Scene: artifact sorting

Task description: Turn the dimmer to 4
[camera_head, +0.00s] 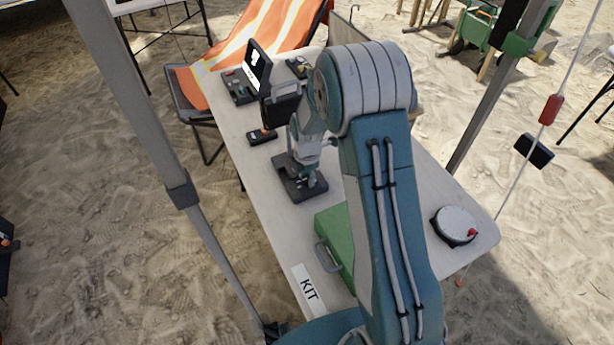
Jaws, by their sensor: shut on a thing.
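A small instrument with a dark flat base (290,190) stands near the middle of the table. My forearm reaches down to it from the upper right. My gripper (307,176) is low over this base, shut on a small part of the instrument. The fingers and the part between them are too small to make out clearly. No dimmer scale or number can be read, so its setting cannot be told.
A small dark device (262,136) lies behind the instrument. A tent pole (180,190) stands left.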

